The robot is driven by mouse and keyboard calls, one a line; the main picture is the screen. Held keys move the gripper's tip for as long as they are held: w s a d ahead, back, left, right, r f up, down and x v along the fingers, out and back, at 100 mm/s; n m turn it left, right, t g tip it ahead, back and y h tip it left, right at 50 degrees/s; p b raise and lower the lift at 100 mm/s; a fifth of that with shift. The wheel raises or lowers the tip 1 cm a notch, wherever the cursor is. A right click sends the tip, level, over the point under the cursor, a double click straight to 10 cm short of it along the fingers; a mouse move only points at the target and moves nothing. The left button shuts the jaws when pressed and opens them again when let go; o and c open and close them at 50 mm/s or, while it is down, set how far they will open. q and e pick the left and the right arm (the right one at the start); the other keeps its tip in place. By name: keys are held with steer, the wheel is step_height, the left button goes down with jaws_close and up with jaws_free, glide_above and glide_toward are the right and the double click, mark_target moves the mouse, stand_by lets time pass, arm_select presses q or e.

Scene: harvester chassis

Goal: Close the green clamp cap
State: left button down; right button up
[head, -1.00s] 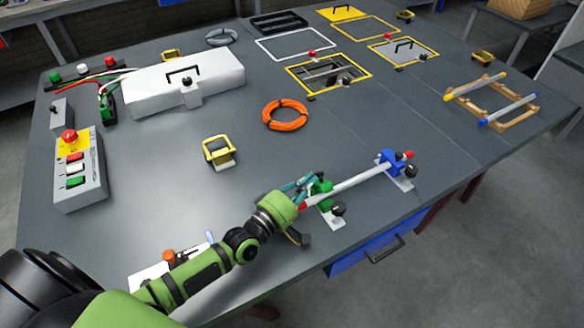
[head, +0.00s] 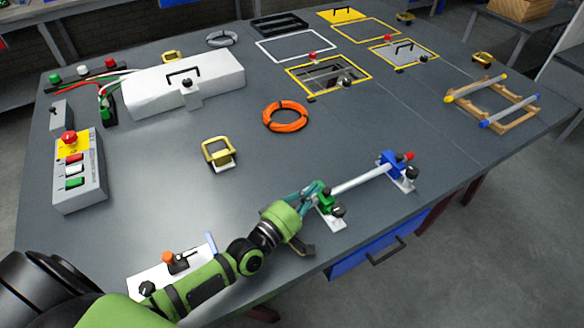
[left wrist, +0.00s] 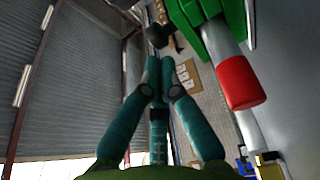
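The green clamp (head: 326,204) stands on a white base near the table's front edge, with a black knob (head: 338,211) beside it. A white rod (head: 360,181) runs from it to the blue clamp (head: 390,162). My left gripper (head: 317,187) is at the green clamp's upper left side and partly covers it. I cannot tell the cap's exact angle or whether the fingers touch it. In the left wrist view the teal fingertips (left wrist: 160,72) meet with nothing visible between them. The green clamp (left wrist: 222,28) and the rod's red end (left wrist: 240,82) are to their right.
An orange ring (head: 285,116) and a yellow-handled block (head: 218,153) lie behind the arm. A white plate with an orange knob (head: 140,257) is at the front left. The table between the ring and the green clamp is clear.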

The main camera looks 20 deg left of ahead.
arm_select(q)
steer(key=shift+s+a+f, duration=0.1)
steer(key=shift+s+a, duration=0.1)
steer(key=shift+s, duration=0.35)
steer(key=v, duration=1.1)
